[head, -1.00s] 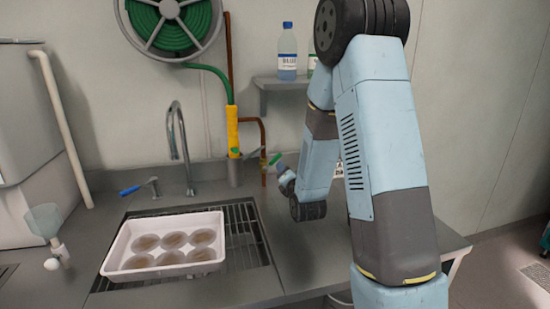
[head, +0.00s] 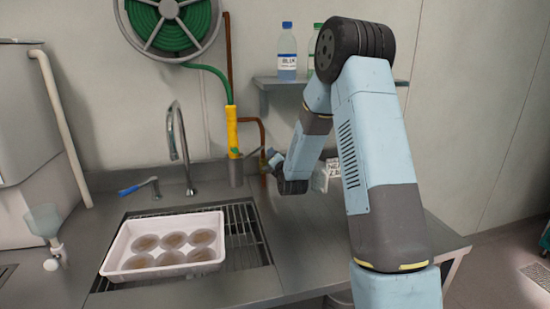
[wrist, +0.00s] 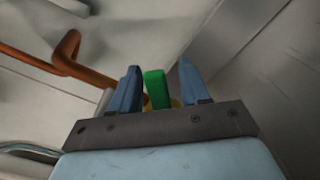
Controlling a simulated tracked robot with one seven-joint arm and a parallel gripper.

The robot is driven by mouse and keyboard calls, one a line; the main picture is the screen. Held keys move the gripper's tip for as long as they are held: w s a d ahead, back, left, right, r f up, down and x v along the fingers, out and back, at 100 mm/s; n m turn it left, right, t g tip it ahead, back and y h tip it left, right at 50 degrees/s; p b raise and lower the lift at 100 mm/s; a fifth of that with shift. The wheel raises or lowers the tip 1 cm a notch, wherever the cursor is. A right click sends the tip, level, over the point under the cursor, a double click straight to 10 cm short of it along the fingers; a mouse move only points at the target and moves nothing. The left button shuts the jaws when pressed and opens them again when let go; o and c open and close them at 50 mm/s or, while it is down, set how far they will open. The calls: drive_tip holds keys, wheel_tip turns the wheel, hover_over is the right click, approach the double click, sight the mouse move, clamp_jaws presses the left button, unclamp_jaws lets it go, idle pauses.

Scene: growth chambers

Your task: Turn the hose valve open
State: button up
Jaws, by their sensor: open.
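The hose valve's green handle (wrist: 156,90) stands between my gripper's two blue fingers in the wrist view, closer to the left finger. My gripper (wrist: 158,72) is open, with a gap between the handle and the right finger. Whether the left finger touches the handle I cannot tell. In the head view my gripper (head: 271,159) is at the copper pipe (head: 262,134) on the back wall, right of the yellow hose nozzle (head: 232,128). There the valve handle is hidden by my gripper. The green hose (head: 215,71) runs from the reel down to the nozzle.
A white tray (head: 104,266) of round dishes sits on the sink grating. A curved faucet (head: 172,130) and a blue-handled lever (head: 134,188) stand behind it. A shelf (head: 266,82) with bottles is above my gripper. The counter right of the sink is mostly clear.

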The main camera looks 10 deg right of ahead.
drive_tip(key=shift+w, duration=0.25)
drive_tip(key=shift+c, duration=0.4)
clamp_jaws()
